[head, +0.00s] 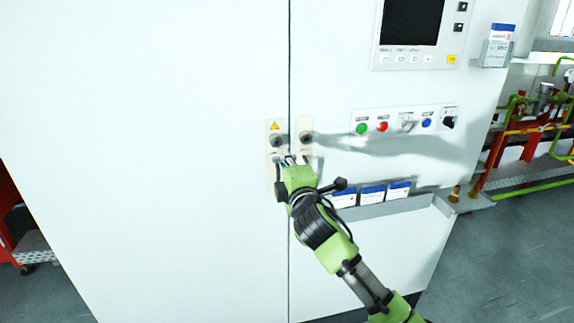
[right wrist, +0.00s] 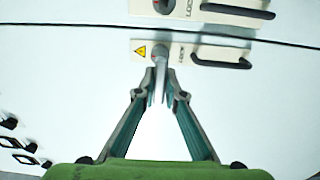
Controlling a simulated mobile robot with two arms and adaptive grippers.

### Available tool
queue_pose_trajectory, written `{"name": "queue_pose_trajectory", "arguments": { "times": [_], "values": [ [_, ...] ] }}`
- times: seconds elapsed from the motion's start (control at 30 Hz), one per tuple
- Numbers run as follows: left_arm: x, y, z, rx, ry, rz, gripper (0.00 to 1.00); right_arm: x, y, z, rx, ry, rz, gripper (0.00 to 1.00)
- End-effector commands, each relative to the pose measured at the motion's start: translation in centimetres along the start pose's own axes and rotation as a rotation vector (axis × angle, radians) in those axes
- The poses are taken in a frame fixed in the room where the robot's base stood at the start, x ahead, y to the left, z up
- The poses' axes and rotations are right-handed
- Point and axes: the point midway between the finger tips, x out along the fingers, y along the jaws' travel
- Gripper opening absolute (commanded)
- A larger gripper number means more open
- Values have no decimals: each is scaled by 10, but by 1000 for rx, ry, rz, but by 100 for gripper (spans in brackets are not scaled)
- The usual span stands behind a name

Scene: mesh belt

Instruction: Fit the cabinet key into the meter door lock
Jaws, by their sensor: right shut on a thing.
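Two pale lock plates sit either side of the white cabinet's door seam. The left plate (head: 272,134), with a yellow warning triangle, has a round dark lock (head: 276,140); the right plate has another lock (head: 306,138). My right gripper (head: 289,160) is at the plates, just below the locks. In the right wrist view its fingers (right wrist: 164,97) are shut on a slim grey key (right wrist: 160,74). The key's far end overlaps the triangle plate's lock (right wrist: 159,52); I cannot tell whether it is inside. My left gripper is not in view.
A black handle (right wrist: 220,63) is beside the lock on the triangle plate. Right of the plates are a row of buttons (head: 405,121), a screen (head: 412,22) and a ledge (head: 392,207) with leaflets near my right arm.

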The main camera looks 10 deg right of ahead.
Motion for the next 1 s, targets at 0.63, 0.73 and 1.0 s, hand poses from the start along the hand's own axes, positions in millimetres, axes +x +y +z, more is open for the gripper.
{"name": "queue_pose_trajectory", "arguments": {
  "times": [0.63, 0.73, 1.0],
  "values": [
    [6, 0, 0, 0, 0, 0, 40, 31, 1, 0, 0, 1, 1, 0],
    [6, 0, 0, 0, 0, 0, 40, 31, 1, 0, 0, 1, 1, 0],
    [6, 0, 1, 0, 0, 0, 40, 31, 0, 0, 0, 1, 1, 0]
  ]
}}
